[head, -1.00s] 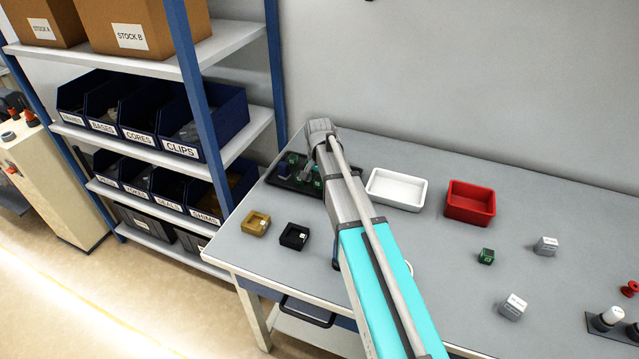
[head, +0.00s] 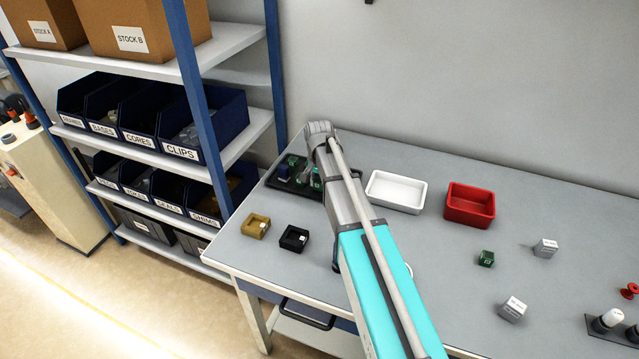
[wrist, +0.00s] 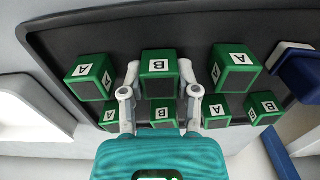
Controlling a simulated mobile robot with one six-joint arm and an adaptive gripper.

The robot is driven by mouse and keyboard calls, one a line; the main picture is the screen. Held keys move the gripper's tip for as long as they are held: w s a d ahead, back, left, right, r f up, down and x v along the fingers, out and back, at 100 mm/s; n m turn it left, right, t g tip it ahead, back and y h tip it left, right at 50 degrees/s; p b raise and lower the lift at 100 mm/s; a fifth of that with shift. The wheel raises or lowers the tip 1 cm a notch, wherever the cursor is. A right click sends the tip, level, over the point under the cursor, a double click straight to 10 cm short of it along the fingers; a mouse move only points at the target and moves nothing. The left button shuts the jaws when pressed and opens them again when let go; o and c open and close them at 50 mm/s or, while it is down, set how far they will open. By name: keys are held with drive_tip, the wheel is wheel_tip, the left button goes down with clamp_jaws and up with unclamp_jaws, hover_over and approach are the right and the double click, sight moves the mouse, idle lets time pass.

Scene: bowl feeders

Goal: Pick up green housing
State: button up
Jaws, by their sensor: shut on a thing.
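A dark tray (wrist: 195,28) holds several green housings with white labels reading A or B. In the wrist view, my gripper (wrist: 159,72) has its two fingers on either side of a green housing marked B (wrist: 158,64) in the upper row and is shut on it. A housing marked A (wrist: 90,77) is on its left and another A housing (wrist: 234,68) on its right. A lower row, with a second B housing (wrist: 162,113), is partly hidden by my gripper. In the head view, my arm covers part of the tray (head: 300,191).
A blue part (wrist: 298,74) sits at the tray's right end in the wrist view. A white bin (head: 396,191) and a red bin (head: 470,205) stand right of the tray. Yellow (head: 255,227) and black (head: 293,238) parts lie in front. A green block (head: 486,258) lies farther right.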

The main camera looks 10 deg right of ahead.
sight(319, 181)
drive_tip(key=shift+r+p, duration=1.5)
drive_tip(key=shift+r, duration=0.05)
drive_tip(key=s+a+r+p, duration=0.1)
drive_tip(key=s+r+p, duration=0.8)
drive_tip(key=s, duration=0.5)
drive_tip(key=shift+r+p, duration=0.3)
drive_tip(key=shift+r, duration=0.05)
drive_tip(key=shift+s, duration=0.1)
